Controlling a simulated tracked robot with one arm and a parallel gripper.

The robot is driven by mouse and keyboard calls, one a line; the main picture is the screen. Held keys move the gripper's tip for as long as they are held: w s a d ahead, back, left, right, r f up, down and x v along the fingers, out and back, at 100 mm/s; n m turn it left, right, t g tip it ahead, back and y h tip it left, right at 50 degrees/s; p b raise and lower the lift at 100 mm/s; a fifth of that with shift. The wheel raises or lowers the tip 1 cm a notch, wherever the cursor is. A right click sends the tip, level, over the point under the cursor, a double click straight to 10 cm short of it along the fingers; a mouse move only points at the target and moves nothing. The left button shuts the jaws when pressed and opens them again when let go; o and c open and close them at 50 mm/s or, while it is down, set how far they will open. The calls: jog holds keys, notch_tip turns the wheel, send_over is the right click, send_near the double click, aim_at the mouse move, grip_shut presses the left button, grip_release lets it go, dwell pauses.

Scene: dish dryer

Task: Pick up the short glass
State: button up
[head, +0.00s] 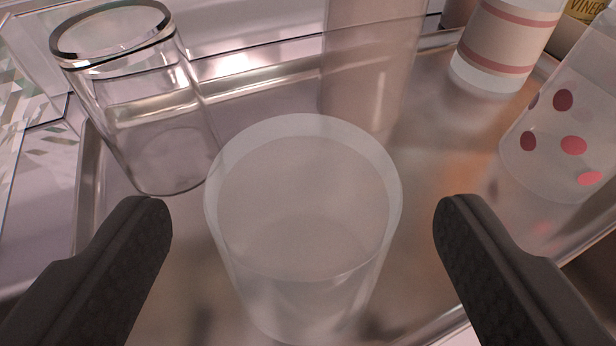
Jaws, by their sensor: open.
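A short frosted, see-through glass (300,260) stands in the lower middle of the head view, with its round top facing me. My gripper (303,215) is open. Its two dark fingers are on either side of this glass, with a gap on each side; neither finger visibly touches it. A clear glass (150,125) with a shiny rim stands behind it to the left, close to it in the picture. How far the fingers are above the tray I cannot tell.
A shiny metal tray (440,165) lies under the glasses, with a raised edge. At the right stand a cup with red dots (560,165) and, behind it, a cup with pink bands (505,40). A labelled bottle (585,10) shows at the top right corner.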

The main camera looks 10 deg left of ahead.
aim_at(302, 217)
jog(key=shift+x, duration=1.45)
jog(key=c, duration=1)
jog(key=shift+r, duration=0.15)
jog(key=shift+c, duration=0.2)
jog(key=shift+r+p, duration=0.4)
jog(key=shift+r, duration=1.2)
jog(key=shift+s+d+r, duration=0.1)
jog(key=shift+s+r, duration=0.1)
jog(key=shift+s, duration=0.35)
jog(key=s+d+r+p, duration=0.1)
jog(key=s+p, duration=0.1)
jog(key=s, duration=1.3)
jog(key=shift+d, duration=0.4)
